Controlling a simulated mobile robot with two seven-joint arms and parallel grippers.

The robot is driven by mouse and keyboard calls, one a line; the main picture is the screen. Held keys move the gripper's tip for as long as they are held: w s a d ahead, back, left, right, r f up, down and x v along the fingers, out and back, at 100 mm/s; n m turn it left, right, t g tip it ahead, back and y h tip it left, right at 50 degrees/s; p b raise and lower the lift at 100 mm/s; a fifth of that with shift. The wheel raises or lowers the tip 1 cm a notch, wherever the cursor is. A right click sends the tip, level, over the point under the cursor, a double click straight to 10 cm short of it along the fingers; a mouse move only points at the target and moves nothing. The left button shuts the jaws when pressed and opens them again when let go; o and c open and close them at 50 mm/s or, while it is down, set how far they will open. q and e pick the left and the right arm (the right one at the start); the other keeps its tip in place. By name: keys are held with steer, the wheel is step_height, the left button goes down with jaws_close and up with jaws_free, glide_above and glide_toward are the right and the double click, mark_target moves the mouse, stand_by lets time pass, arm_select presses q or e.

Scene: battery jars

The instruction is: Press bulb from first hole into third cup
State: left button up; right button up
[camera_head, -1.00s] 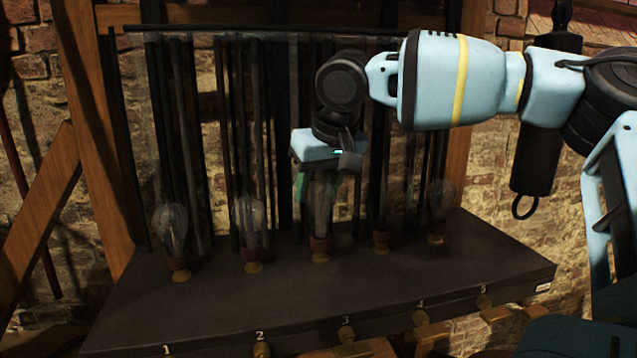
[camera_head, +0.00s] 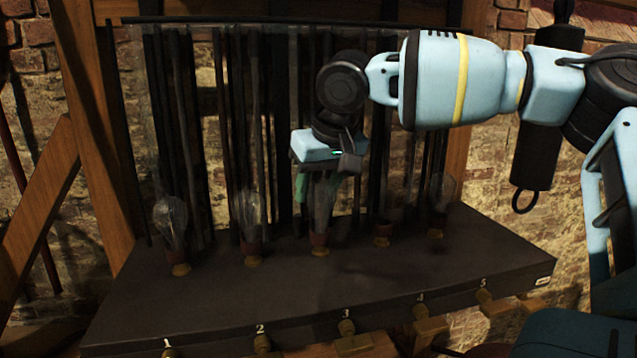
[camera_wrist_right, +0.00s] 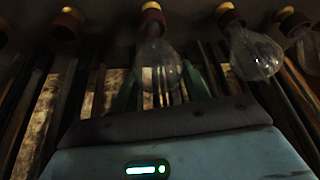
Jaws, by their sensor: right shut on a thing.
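My right gripper (camera_head: 320,188) comes down from above at the third position. Its green fingers are shut on a clear glass bulb (camera_head: 322,207), one on each side. The bulb stands upright, with its lower end at the reddish third cup (camera_head: 319,240). In the right wrist view the held bulb (camera_wrist_right: 158,62) is between the fingers (camera_wrist_right: 160,85) and meets its cup (camera_wrist_right: 150,18); how deep it sits is hard to tell. A bulb (camera_head: 171,220) stands in the first cup (camera_head: 180,257). My left gripper is not in view.
The dark sloping box (camera_head: 220,300) carries a row of numbered cups. Bulbs stand at the second (camera_head: 250,212) and fifth (camera_head: 440,192) positions. The fourth cup (camera_head: 382,230) is empty. Dark vertical rods and a clear panel stand close behind.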

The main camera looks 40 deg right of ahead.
steer(key=shift+f, duration=0.4)
stand_by(0.5)
steer(key=o, duration=1.2)
steer(key=shift+c, duration=0.2)
steer(key=shift+v, duration=3.95)
steer(key=shift+f, duration=0.1)
